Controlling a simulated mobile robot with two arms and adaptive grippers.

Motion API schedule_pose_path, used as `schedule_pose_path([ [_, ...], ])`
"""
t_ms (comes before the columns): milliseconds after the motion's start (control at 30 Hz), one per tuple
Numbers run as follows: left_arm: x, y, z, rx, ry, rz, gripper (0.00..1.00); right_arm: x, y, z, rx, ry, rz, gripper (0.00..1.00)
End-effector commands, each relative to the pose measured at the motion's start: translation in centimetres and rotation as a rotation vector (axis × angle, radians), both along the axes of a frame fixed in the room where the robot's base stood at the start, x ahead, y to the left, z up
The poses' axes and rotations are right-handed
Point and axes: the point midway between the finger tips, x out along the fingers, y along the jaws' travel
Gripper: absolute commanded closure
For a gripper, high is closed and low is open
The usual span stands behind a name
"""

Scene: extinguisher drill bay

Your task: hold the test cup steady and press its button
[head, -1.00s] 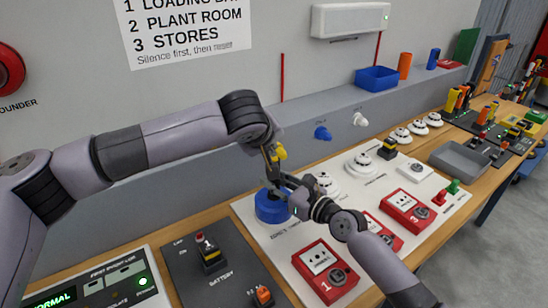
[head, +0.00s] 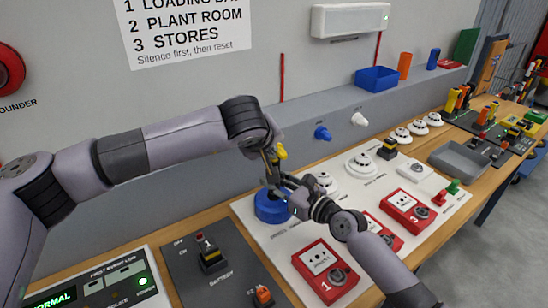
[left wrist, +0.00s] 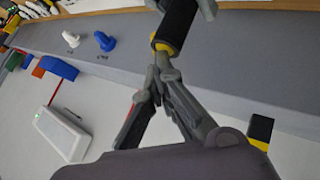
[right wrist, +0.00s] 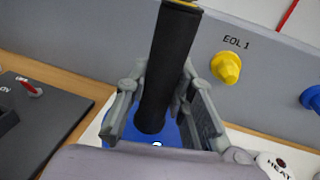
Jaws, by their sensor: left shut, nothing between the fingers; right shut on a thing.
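The test cup shows in the head view as a wide blue body (head: 270,208) on the white board. Its black handle (right wrist: 165,60) rises from the blue body in the right wrist view. My right gripper (right wrist: 160,78) is shut around the handle. My left gripper (left wrist: 155,72) is shut and empty, with its fingertips at the yellow-banded upper end (left wrist: 165,46) of the handle; it also shows above the cup in the head view (head: 268,168). I cannot tell whether the tips touch the end. The button itself is not clearly seen; the fingertips cover that spot.
A yellow plug (right wrist: 226,67) marked EOL 1 is on the ledge front close by. White detectors (head: 362,164) and red call points (head: 325,272) sit on the board to the right. A dark battery panel (head: 222,270) lies to the left.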

Motion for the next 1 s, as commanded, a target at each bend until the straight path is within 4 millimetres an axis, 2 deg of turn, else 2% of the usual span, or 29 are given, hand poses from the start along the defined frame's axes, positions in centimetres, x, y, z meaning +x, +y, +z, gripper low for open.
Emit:
schedule_pose_path([
  [400,0.0,0.0,1.6,0.001,0.001,0.001,1.00,0.0,0.0,0.0,0.001,-0.001,0.000,1.00],
  [767,0.0,0.0,1.8,0.000,0.001,0.000,1.00,0.0,0.0,0.0,0.001,0.000,0.000,1.00],
  [1000,0.0,0.0,3.5,-0.001,-0.003,0.000,1.00,0.0,0.0,0.0,0.001,0.001,0.000,1.00],
])
